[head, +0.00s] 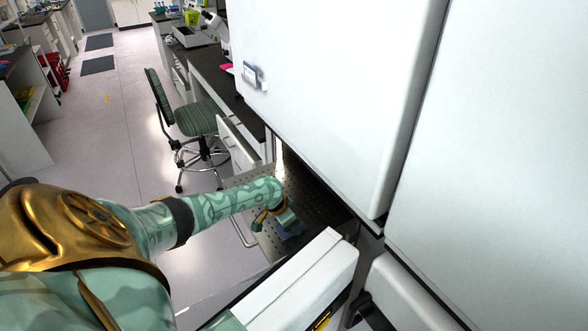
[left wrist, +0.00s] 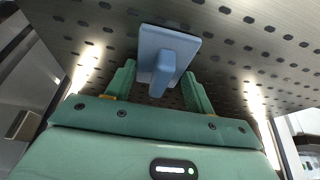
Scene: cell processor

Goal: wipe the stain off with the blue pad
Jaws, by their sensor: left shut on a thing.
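My left gripper (head: 283,213) reaches in under the white cabinet from the left. In the left wrist view its two green fingers (left wrist: 158,88) are shut on the handle of the blue pad (left wrist: 170,40). The pad's flat plate faces a perforated metal surface (left wrist: 250,45) and appears to lie against it; I cannot tell whether it touches. In the head view the blue pad (head: 291,229) is small and partly hidden by the gripper, over the perforated surface (head: 312,203). I cannot make out the stain in either view. My right gripper is not in view.
A large white cabinet (head: 330,90) hangs over the right side and close above my arm. A white panel (head: 300,285) lies in front of the opening. A green chair (head: 195,117) stands by the bench (head: 215,75). The floor (head: 110,130) at left is open.

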